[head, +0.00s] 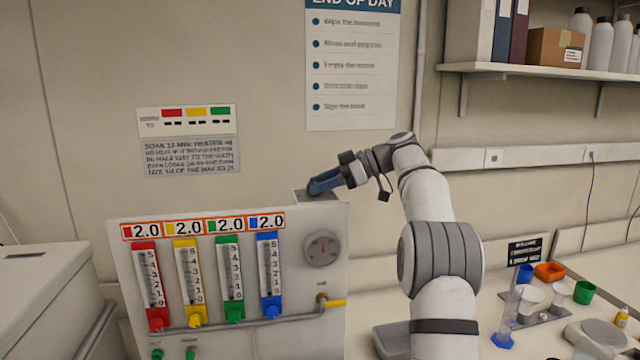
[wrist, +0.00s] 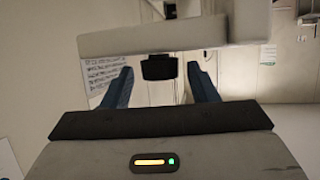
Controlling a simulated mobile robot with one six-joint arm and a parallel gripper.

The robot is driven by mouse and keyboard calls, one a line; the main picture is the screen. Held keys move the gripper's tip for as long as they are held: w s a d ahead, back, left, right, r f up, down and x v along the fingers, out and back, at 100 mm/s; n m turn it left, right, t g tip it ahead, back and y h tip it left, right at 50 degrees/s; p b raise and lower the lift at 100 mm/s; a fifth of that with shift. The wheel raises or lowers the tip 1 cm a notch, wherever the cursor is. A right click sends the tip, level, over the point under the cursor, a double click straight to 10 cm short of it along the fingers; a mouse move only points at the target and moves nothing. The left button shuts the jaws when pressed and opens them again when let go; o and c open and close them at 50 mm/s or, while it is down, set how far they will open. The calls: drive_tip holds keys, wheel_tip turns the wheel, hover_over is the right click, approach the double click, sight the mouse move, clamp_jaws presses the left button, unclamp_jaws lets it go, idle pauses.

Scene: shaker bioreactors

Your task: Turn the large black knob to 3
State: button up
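A black block-shaped part (wrist: 160,67), which looks like the large black knob, shows in the wrist view against a pale surface. My gripper (wrist: 161,85) has its two blue fingers spread, one on each side of this part, with a visible gap on both sides. I cannot tell how deep the part sits between the fingers. In the head view my gripper (head: 312,187) is at a small grey box (head: 316,196) on the top right of the white panel (head: 125,265). The knob is not discernible there, and its setting cannot be read in either view.
The panel carries red, yellow, green and blue flowmeters (head: 230,280), all labelled 2.0, and a round gauge (head: 322,247). A yellow-handled valve (head: 333,303) sits below. A bench with cups and a cylinder (head: 508,318) is at right, under a shelf (head: 540,68).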

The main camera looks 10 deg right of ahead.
drive_tip(key=c, duration=0.9)
drive_tip(key=shift+o, duration=0.2)
drive_tip(key=shift+f+b, duration=0.1)
drive_tip(key=shift+b, duration=0.45)
